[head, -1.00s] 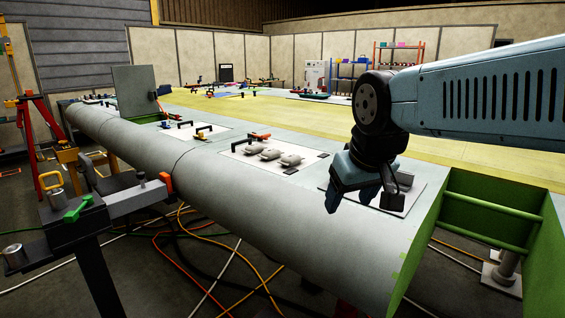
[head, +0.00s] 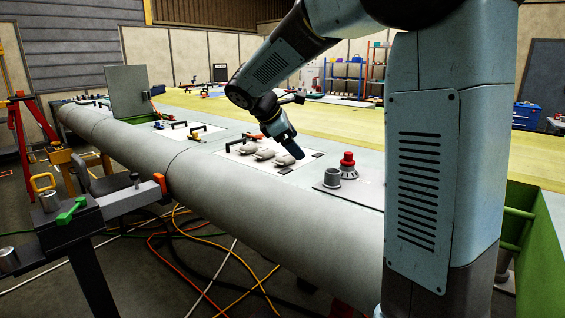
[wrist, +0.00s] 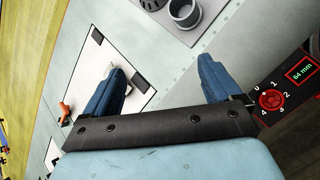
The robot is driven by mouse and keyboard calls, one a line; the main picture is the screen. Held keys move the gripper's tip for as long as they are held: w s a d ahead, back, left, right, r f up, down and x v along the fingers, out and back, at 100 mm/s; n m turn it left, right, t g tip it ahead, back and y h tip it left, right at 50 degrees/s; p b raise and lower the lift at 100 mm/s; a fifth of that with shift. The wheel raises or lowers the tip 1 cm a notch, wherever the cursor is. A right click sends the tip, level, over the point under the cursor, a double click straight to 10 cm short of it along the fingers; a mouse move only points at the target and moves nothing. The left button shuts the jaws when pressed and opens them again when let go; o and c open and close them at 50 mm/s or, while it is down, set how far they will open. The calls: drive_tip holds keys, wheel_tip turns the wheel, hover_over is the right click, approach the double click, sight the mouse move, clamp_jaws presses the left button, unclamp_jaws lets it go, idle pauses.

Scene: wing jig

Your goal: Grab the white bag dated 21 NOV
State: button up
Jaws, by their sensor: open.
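Three pale grey-white bags lie in a row on a white panel on the wing's top: a left one (head: 246,148), a middle one (head: 264,154) and a right one (head: 284,160). No date can be read on any of them, so I cannot tell which is dated 21 NOV. My gripper (head: 296,155) points down over the right end of the row, close to the right bag. In the wrist view my gripper (wrist: 162,66) has its two blue fingers wide apart with nothing between them. The left finger covers part of the white panel there, and no bag shows clearly.
A grey cup (head: 332,177) and a red-topped fitting (head: 347,163) stand on a grey plate to the right of the panel. A black handle (head: 238,138) stands behind the bags. A dark panel with a red dial reads 64 mm in the wrist view (wrist: 271,98).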

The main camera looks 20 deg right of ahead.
sight(285, 156)
drive_tip(key=w+a+f+n+t+h, duration=0.1)
drive_tip(key=w+a+f+n+h, duration=0.1)
drive_tip(key=w+a+n, duration=0.35)
drive_tip(key=w+a+f+n+t+h, duration=0.1)
drive_tip(key=w+a+f+n, duration=0.15)
drive_tip(key=w, duration=0.65)
drive_tip(key=shift+m, duration=0.4)
drive_tip(key=x, duration=1.3)
drive_tip(key=shift+d+f, duration=0.15)
drive_tip(key=shift+d, duration=0.05)
drive_tip(key=c, duration=1.2)
